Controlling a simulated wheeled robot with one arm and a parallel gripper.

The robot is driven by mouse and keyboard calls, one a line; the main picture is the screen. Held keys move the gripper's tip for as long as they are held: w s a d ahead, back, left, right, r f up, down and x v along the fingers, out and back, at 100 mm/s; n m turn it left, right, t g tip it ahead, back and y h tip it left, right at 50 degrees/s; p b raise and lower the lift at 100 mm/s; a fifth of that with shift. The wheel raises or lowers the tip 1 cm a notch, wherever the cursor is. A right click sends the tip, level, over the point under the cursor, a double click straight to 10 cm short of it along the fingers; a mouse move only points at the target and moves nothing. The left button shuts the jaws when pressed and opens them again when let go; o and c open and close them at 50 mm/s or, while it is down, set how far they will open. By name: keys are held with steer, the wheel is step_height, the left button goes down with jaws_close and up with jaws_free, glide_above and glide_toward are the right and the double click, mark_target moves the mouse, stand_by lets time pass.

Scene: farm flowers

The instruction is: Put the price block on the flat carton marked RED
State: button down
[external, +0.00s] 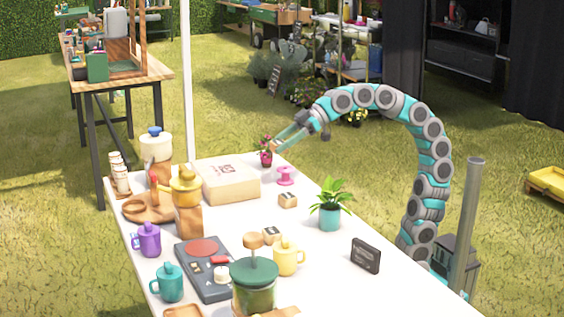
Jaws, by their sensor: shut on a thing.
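My gripper (280,146) is in the air above the far right side of the white table, just above and right of a pink potted flower. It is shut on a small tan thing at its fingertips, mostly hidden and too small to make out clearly. A flat tan carton (231,186) lies on the table, left of and below my gripper in the picture. It has a dark reddish mark on top, too small to read. Two small wooden blocks with dark marks stand on the table, one (288,201) right of the carton and one (271,236) nearer the camera.
The pink flower pot (265,152) and a pink spool (285,176) stand near the carton's right side. A teal potted plant (330,216), yellow-lidded jar (188,206), mugs and a dark scale (205,268) crowd the table. The right front is fairly clear.

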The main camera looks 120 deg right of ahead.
steer(key=shift+d+r, duration=0.25)
steer(key=shift+d, duration=0.25)
steer(key=shift+w+d, duration=0.2)
glide_toward(209, 172)
steer(key=w, duration=0.1)
steer(key=w+r, duration=0.1)
steer(key=w, duration=0.1)
steer(key=shift+w+r, duration=0.25)
steer(key=shift+w, duration=0.05)
steer(key=shift+f+b, duration=0.55)
steer(key=shift+f, duration=1.2)
steer(key=shift+f, duration=0.2)
steer(key=shift+c, duration=1.3)
jaws_free()
steer(key=shift+r, duration=0.15)
